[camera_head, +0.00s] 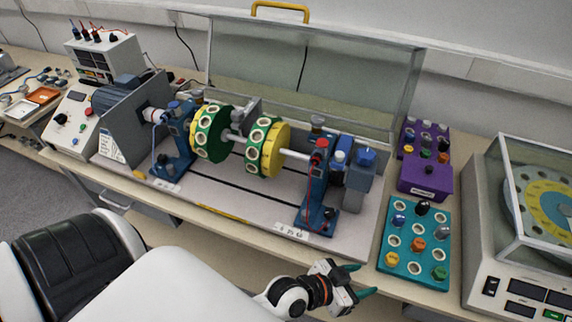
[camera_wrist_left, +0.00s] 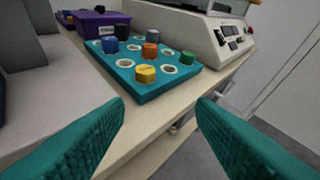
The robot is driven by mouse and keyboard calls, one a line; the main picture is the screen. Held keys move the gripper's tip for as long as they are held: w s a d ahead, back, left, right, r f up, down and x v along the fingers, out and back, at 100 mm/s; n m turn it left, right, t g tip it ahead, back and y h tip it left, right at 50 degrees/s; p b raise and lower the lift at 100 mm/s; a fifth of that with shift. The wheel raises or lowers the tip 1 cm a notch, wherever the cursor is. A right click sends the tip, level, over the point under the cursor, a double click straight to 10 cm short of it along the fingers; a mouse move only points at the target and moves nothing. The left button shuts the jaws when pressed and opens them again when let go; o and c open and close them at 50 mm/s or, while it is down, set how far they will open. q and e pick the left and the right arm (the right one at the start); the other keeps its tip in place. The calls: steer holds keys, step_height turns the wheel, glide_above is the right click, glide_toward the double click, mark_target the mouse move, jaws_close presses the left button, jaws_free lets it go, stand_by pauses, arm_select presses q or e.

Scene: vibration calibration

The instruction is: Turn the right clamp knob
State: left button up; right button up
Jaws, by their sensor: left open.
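The rotor rig has a blue right bearing stand (camera_head: 316,195) with a red cap (camera_head: 321,143) on top. A blue knob (camera_head: 366,156) sits on a grey block just right of that stand; which of these parts is the right clamp knob I cannot tell. My left gripper (camera_head: 367,279) is in front of the bench's front edge, below and right of the stand, touching nothing. Its two teal fingers are spread and empty in the left wrist view (camera_wrist_left: 160,104). That view faces the teal block, and no clamp knob can be made out there. My right gripper is not in view.
The teal block (camera_head: 402,228) with several coloured knobs stands right of the rig, also in the wrist view (camera_wrist_left: 127,84). A purple block (camera_head: 425,180) is behind it. A balance with a glass cover (camera_head: 520,285) stands at the far right. A clear guard (camera_head: 320,65) rises behind the rotor.

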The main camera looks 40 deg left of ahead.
arm_select(q)
steer(key=s+a+f+g+y+b, duration=0.1)
steer(key=s+a+f+g+y, duration=0.2)
steer(key=s+a+f+g, duration=0.35)
steer(key=s+a+f+n+y+b, duration=0.1)
steer(key=s+a+f, duration=0.1)
steer(key=f, duration=0.8)
steer(key=s+a+f+y+b, duration=0.1)
steer(key=s+a+f+b, duration=0.1)
steer(key=f, duration=0.8)
steer(key=shift+s+a+f+n+b, duration=0.3)
steer(key=shift+s+a+f+n, duration=0.1)
steer(key=shift+a, duration=0.25)
steer(key=shift+g, duration=0.25)
